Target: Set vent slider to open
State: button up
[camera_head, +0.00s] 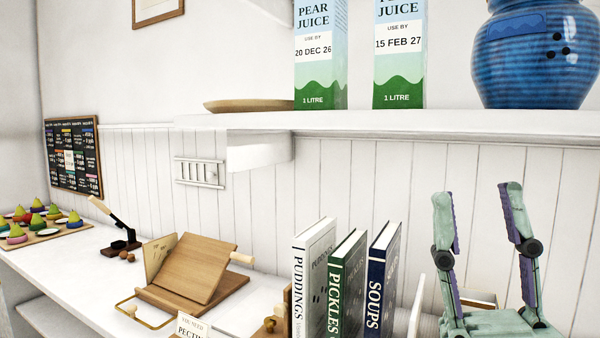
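The vent (200,172) is a small off-white slotted plate on the panelled back wall, below the upper shelf and left of the shelf's white bracket. It has several upright bars and a narrow part at its right end. I cannot tell its slider's setting at this size. My gripper (477,205) is at the lower right with its two green and purple fingers pointing up and spread wide apart. Nothing is between them. It is well to the right of the vent and not touching it.
Books (347,280) stand upright left of my gripper. A wooden stand (195,270) and a black-based lever tool (122,235) sit on the counter below the vent. The upper shelf (400,122) carries juice cartons (320,60), a blue jar (530,65) and a wooden plate (250,105).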

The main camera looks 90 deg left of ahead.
aim_at(212, 174)
jog(key=u, duration=3.25)
jog(key=i+u, duration=0.3)
jog(key=u, duration=0.15)
jog(key=i+l+u, duration=0.2)
jog(key=u, duration=0.3)
